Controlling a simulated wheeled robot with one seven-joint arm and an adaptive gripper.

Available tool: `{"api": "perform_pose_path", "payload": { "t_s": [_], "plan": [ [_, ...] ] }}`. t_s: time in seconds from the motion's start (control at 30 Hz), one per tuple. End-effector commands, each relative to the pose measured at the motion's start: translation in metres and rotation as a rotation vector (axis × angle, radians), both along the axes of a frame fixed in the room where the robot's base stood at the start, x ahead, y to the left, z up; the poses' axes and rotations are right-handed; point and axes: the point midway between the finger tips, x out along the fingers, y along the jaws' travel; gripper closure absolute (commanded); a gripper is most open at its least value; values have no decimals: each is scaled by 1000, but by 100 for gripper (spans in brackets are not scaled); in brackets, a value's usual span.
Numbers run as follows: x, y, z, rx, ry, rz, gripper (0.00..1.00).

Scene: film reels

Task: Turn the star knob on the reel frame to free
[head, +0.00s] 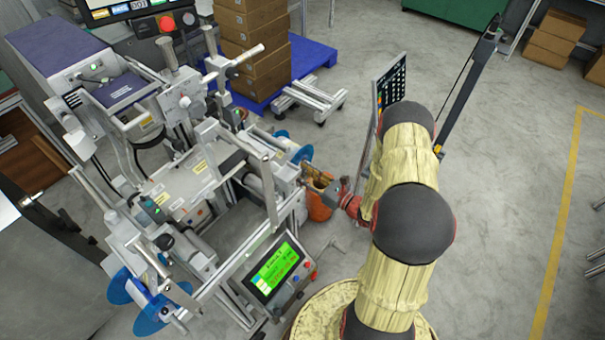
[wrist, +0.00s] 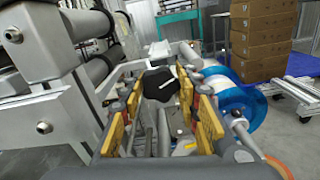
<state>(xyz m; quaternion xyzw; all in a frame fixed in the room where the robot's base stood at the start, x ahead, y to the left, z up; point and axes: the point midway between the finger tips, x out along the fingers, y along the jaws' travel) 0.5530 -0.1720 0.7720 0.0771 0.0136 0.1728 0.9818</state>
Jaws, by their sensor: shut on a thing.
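The star knob (wrist: 158,82) is a black lobed knob with a pale line on its face. In the wrist view it sits between the fingers of my gripper (wrist: 160,92), whose yellow pads are on both sides of it. My gripper (head: 314,181) is shut on the knob. In the head view the gripper reaches in from the right to the side of the reel frame (head: 271,205), and the knob cannot be made out there. The pads hide part of the knob's edges, and I cannot read its setting.
A blue-flanged reel (wrist: 240,100) is close to the right of my gripper. A green screen (head: 275,268) stands in front of the frame. Cardboard boxes (head: 255,45) stand on a blue pallet (head: 312,57) behind. The floor at right is open.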

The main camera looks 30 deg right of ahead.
Motion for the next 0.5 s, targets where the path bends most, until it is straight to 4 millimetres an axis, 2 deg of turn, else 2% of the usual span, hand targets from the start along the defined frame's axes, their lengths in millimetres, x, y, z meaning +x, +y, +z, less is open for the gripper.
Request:
{"api": "perform_pose_path", "payload": {
  "t_s": [0.37, 0.5],
  "plan": [
    [0, 0, 0, 0, 0, 0, 93],
    [0, 0, 0, -25, -9, -1, 93]
  ]
}}
